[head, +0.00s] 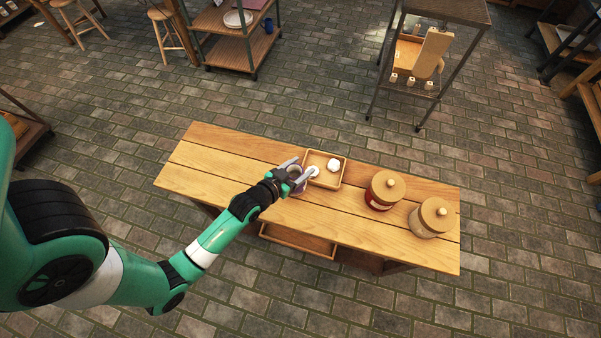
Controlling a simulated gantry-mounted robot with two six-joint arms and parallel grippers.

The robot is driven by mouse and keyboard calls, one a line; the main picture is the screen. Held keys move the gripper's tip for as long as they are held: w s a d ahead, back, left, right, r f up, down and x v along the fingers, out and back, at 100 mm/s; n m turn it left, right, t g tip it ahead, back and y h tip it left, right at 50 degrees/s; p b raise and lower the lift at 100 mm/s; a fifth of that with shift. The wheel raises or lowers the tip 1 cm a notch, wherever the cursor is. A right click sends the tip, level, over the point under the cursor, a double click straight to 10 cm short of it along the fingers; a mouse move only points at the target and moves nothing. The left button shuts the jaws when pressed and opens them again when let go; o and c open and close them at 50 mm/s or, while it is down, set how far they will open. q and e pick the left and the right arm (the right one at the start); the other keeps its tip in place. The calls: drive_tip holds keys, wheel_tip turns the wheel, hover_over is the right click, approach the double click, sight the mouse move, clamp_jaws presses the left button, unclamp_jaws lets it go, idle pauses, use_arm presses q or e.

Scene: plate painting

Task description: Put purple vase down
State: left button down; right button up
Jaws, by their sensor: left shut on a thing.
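My left gripper (302,175) is over the wooden table (225,160), at the left edge of a small wooden tray. It is shut on the purple vase (299,188), which shows only in part between and below the fingers. The gripper hides much of the vase, and I cannot tell whether its base touches the table. My right gripper is not in view.
The small wooden tray (332,182) holds white round items (333,165). Two lidded jars, one red (379,198) and one pale (424,226), stand to the right. The table's left part is clear. Shelving carts stand behind on the brick floor.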

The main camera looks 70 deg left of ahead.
sight(299, 173)
use_arm(q)
drive_tip(key=f, duration=0.1)
drive_tip(key=f+b, duration=0.1)
drive_tip(key=f, duration=0.1)
drive_tip(key=shift+w+a+f, duration=0.15)
drive_tip(key=shift+w+a, duration=0.05)
drive_tip(key=shift+a, duration=0.05)
drive_tip(key=shift+f+b, duration=0.2)
drive_tip(key=shift+b, duration=0.1)
drive_tip(key=shift+r, duration=0.1)
drive_tip(key=c, duration=0.5)
unclamp_jaws()
drive_tip(key=shift+f, duration=0.2)
drive_tip(key=o, duration=0.4)
drive_tip(key=shift+o, duration=0.2)
